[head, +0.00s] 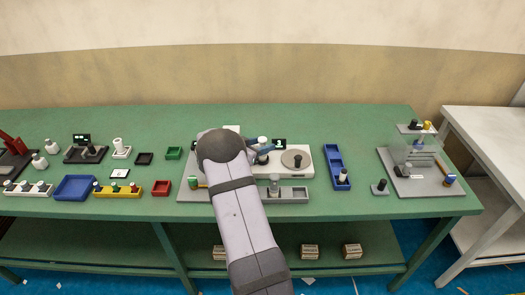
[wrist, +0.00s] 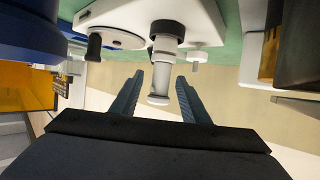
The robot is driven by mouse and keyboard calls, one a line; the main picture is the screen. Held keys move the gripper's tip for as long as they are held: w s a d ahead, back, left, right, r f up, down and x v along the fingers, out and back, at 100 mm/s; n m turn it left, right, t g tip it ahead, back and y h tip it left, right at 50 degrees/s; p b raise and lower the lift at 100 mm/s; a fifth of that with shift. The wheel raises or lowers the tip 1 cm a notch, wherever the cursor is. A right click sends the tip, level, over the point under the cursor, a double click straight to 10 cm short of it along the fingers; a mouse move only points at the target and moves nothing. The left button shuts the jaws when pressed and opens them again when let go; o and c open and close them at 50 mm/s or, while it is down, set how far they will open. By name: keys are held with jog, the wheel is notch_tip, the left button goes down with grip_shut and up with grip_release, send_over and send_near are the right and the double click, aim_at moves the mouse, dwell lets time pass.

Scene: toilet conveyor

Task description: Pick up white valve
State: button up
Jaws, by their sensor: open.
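A white cylindrical piece with a wider round end, which looks like the white valve (wrist: 158,84), stands between my fingers in the wrist view. A black collar (wrist: 167,29) sits at its other end, against a white machine body. In the head view its white top (head: 262,140) shows just beyond my arm. My gripper (wrist: 160,76) is open, with a blue finger on each side of the valve and visible gaps to both. In the head view the gripper (head: 264,149) is partly hidden by my forearm.
A white unit with a round grey plate (head: 294,159) stands right of my gripper. A grey tray (head: 301,194) lies in front of it. A blue bin (head: 333,158) stands farther right on the green table (head: 340,118). Several small bins and bottles stand at the left.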

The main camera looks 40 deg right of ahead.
jog(key=shift+d+f, duration=0.1)
jog(key=shift+d, duration=0.15)
grip_shut()
notch_tip(320, 180, up, 10)
jog(key=shift+r+b, duration=0.1)
jog(key=shift+b, duration=0.75)
